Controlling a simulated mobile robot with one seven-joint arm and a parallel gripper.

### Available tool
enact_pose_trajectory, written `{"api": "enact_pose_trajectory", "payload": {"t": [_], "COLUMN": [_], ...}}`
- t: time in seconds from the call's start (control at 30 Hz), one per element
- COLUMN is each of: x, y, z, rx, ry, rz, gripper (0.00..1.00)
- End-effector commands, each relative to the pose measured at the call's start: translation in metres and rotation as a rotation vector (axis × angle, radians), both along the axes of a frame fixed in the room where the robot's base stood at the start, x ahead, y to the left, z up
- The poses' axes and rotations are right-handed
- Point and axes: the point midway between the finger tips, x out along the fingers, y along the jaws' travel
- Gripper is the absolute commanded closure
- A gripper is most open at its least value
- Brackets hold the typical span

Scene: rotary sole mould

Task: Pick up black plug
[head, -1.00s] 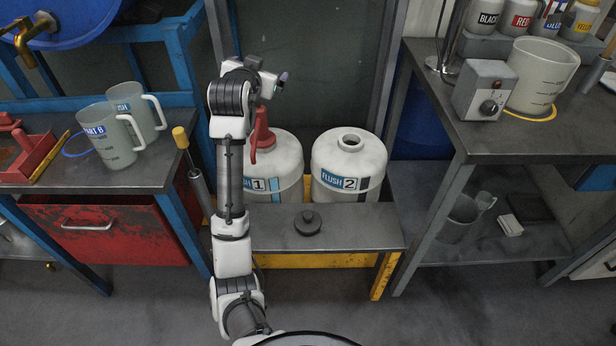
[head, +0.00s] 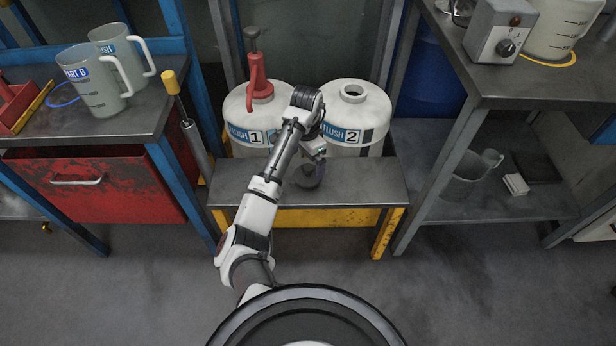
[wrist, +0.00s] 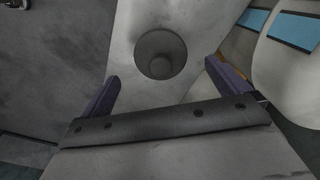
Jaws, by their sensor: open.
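The black plug (wrist: 161,55) lies on the grey bench top in front of the two flush containers. In the wrist view it is a dark round disc with a raised round knob, just beyond the fingertips. In the head view the plug (head: 309,178) is partly hidden under the end of my arm. My gripper (wrist: 166,84) is open and empty, with one finger toward each side of the plug. In the head view my gripper (head: 316,156) is above the plug. The picture does not show it touching the plug.
Flush container 1 (head: 240,122), with a red pump (head: 258,85), and open-necked flush container 2 (head: 370,105) stand close behind the plug. A yellow-handled tool (head: 171,84) stands at the left. The low bench (head: 365,185) is otherwise clear.

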Motion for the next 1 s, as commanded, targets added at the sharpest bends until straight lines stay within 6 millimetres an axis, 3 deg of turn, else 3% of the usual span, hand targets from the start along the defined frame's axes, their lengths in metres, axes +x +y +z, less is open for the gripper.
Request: {"api": "enact_pose_trajectory", "payload": {"t": [0.23,0.5,0.8,1.0], "x": [0.0,0.002,0.002,0.002], "y": [-0.001,-0.003,-0.004,-0.004], "z": [-0.019,-0.057,-0.062,-0.062], "rx": [0.001,0.0,0.0,0.0], "ry": [0.001,0.0,-0.002,-0.002], "rz": [0.001,0.001,0.001,0.0], "gripper": [0.0,0.0,0.0,0.25]}}
